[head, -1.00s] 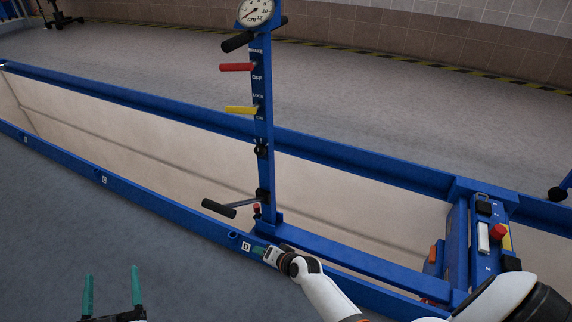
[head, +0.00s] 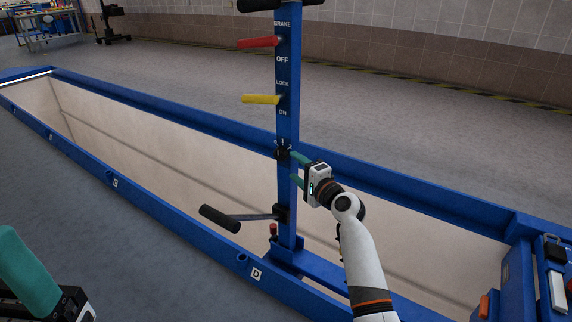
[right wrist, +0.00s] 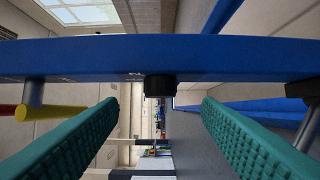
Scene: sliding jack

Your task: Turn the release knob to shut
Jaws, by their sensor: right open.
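A small black knob (head: 283,153) sits on the blue upright post (head: 288,110), below the yellow lever and beside small number marks. I take it as the release knob; its exact setting is too small to read. My right gripper (head: 296,168) is open just right of the post, its teal fingers pointing at it near knob height. In the right wrist view the knob (right wrist: 160,86) lies ahead between the two spread fingers (right wrist: 158,110), touching neither. My left gripper (head: 28,275) shows only one teal finger at the lower left; its other finger is out of frame.
A red lever (head: 258,42) and a yellow lever (head: 261,99) stick out left from the post. A black-handled crank (head: 220,217) and a small red knob (head: 273,230) are lower down. The blue-railed pit (head: 150,190) runs behind. A control box (head: 557,290) stands right.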

